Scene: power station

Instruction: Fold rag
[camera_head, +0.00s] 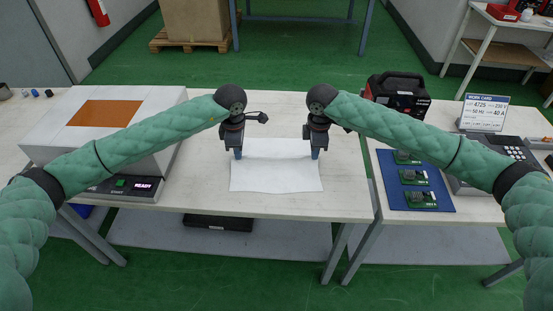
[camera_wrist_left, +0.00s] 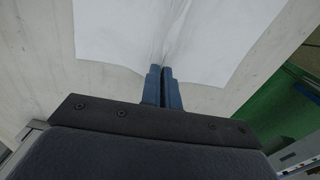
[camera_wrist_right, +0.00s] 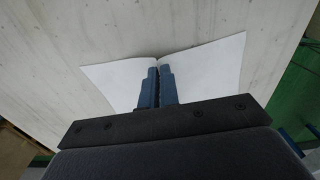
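The white rag (camera_head: 276,172) lies on the pale work table in the head view, spread as a rough rectangle. My left gripper (camera_head: 238,155) is at its left side, and my right gripper (camera_head: 315,155) is at its right side. In the left wrist view, the rag (camera_wrist_left: 115,35) creases into the nearly closed blue fingers (camera_wrist_left: 160,70). In the right wrist view, the rag (camera_wrist_right: 205,70) dips in a notch at the nearly closed fingertips (camera_wrist_right: 160,68). Both grippers are shut on the rag. The pinched cloth between the fingers is mostly hidden.
A white machine (camera_head: 105,120) with an orange top panel stands left of the rag. On the right table are a blue mat (camera_head: 428,201) with green circuit boards, a work card (camera_head: 483,112) and a black device (camera_head: 400,92). The table behind and in front of the rag is clear.

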